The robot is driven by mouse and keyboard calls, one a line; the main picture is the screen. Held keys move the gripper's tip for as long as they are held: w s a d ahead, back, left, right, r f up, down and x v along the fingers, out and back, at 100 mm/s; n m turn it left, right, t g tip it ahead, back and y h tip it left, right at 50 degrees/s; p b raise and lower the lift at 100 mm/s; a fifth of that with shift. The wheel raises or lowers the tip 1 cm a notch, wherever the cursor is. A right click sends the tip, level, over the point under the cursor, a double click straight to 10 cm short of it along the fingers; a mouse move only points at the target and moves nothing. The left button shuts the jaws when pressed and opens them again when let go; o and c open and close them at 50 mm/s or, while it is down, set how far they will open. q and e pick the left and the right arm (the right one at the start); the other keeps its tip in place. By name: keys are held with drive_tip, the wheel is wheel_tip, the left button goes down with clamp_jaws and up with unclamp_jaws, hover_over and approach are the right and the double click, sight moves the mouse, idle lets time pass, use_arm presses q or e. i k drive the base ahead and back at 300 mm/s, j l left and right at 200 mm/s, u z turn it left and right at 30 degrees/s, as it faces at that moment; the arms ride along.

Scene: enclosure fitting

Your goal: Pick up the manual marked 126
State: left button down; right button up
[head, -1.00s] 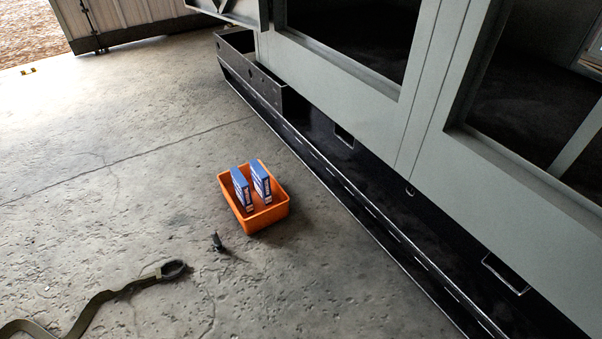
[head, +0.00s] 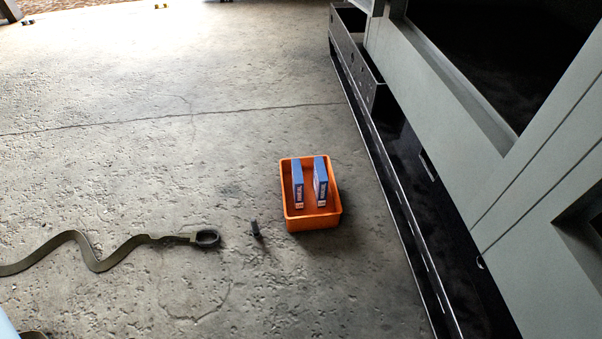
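Two blue and white manuals stand upright side by side in an orange bin on the concrete floor. The left manual (head: 298,184) and the right manual (head: 320,181) both have spines facing me with the word MANUAL; the numbers on them are too small to read. The orange bin (head: 312,222) is open at the top. Neither of my grippers is in view.
A grey enclosure (head: 520,185) with dark openings stands on a black base frame (head: 405,190) to the right of the bin. A strap (head: 90,258) lies on the floor at left, and a small black object (head: 256,230) lies beside the bin.

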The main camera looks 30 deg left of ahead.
sight(321, 179)
drive_tip(key=i+j+u, duration=0.1)
drive_tip(key=i+u, duration=0.4)
drive_tip(key=u, duration=0.2)
drive_tip(key=i+u, duration=0.55)
drive_tip(key=i, duration=0.55)
